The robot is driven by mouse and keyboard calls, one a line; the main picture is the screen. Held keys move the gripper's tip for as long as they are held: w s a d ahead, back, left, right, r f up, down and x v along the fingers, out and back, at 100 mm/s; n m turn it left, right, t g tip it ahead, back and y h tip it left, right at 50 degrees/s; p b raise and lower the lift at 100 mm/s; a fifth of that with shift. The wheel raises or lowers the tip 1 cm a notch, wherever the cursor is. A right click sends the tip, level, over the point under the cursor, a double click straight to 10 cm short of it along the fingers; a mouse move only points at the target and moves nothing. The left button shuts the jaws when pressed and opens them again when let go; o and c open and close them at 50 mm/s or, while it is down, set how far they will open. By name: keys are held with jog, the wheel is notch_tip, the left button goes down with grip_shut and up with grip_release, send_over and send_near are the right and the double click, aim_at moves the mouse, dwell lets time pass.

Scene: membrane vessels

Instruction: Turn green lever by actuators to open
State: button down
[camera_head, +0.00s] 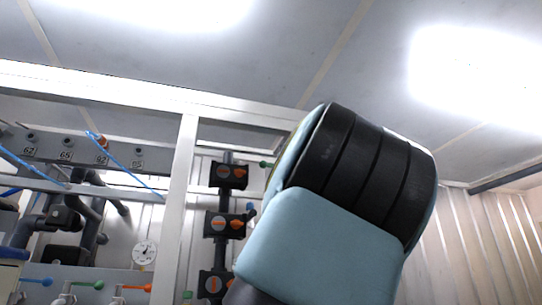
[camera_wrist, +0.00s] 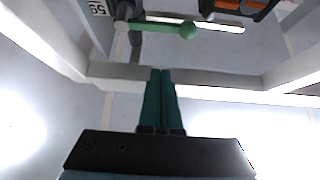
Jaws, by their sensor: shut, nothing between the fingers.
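A green lever (camera_wrist: 160,27) with a round ball end (camera_wrist: 188,30) shows at the top of the wrist view, lying nearly level and joined to a dark fitting on its left. My gripper (camera_wrist: 160,72) has two dark green fingers pressed together, empty, pointing towards the lever. In that view its tips are below the lever and apart from it. In the head view, small green knobs show at the lower left (camera_head: 98,285) and beside the black valves (camera_head: 263,164). I cannot tell which one belongs to this lever. My gripper is hidden there behind my arm.
White frame bars (camera_wrist: 185,80) cross the wrist view close to the fingertips. A column of black valves with orange parts (camera_head: 228,175) stands left of my arm. A gauge (camera_head: 144,253), an orange knob (camera_head: 136,288), blue hoses and pipes fill the left.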

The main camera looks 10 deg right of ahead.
jog(key=p+x, duration=0.7)
jog(key=x, duration=0.4)
jog(key=shift+s+a+f, duration=0.1)
jog(key=shift+s+f, duration=0.05)
jog(key=shift+f, duration=1)
jog(key=shift+s+a+f, duration=0.1)
jog(key=shift+s+f, duration=0.1)
jog(key=shift+f, duration=0.95)
